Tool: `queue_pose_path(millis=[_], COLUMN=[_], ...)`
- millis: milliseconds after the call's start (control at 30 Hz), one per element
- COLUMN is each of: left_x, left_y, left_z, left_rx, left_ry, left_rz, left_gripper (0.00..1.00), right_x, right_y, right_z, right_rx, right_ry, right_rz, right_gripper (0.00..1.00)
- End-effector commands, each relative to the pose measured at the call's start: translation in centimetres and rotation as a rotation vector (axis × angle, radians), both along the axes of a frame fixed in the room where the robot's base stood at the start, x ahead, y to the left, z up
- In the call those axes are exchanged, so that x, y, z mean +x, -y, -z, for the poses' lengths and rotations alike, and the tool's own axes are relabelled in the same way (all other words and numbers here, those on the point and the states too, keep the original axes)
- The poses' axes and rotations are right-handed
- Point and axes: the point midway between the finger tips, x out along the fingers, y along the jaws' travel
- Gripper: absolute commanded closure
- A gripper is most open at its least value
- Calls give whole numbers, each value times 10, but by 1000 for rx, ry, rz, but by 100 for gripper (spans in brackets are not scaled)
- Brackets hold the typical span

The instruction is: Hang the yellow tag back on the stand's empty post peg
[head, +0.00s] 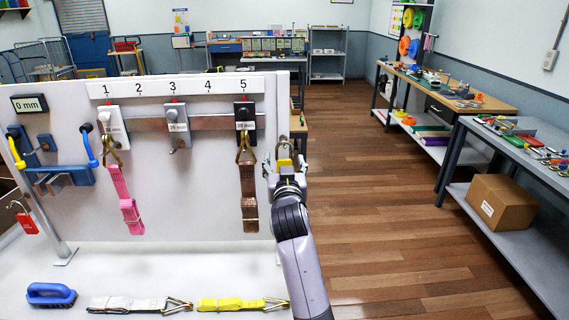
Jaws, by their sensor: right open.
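My right gripper (285,160) is open at the right edge of the white panel (200,205). A small yellow piece (285,163) shows between its fingers. It may be the yellow tag, but the gripper hides most of it, and I cannot tell whether it hangs on something. No empty post peg can be made out; the area behind the gripper is hidden. My left gripper is not in view.
The panel's rail holds numbered hooks, with a pink strap (126,205) and a brown strap (249,200) hanging. A blue brush (51,294), a white strap (125,304) and a yellow strap (230,304) lie on the ledge. Wooden floor (370,220) is free to the right.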

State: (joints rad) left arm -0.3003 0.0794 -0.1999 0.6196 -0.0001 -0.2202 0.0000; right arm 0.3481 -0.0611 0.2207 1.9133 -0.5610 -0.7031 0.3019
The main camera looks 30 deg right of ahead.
Motion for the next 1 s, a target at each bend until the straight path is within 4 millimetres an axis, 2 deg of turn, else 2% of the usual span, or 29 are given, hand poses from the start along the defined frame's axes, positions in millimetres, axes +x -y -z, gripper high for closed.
queue_pose_path(millis=[267,600,700,933,1000], left_x=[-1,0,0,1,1], left_y=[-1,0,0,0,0], left_z=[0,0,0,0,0], left_rx=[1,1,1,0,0], left_ry=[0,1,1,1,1], left_rz=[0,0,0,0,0], left_gripper=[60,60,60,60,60], right_x=[-5,-51,-60,-65,-66], right_y=[-4,-31,-37,-39,-40], right_z=[1,1,1,1,6], right_rx=[1,2,1,0,2], right_ry=[-2,0,-1,-1,-17], right_rz=[-1,-1,-1,-1,-5], right_gripper=[40,40,40,40,40])
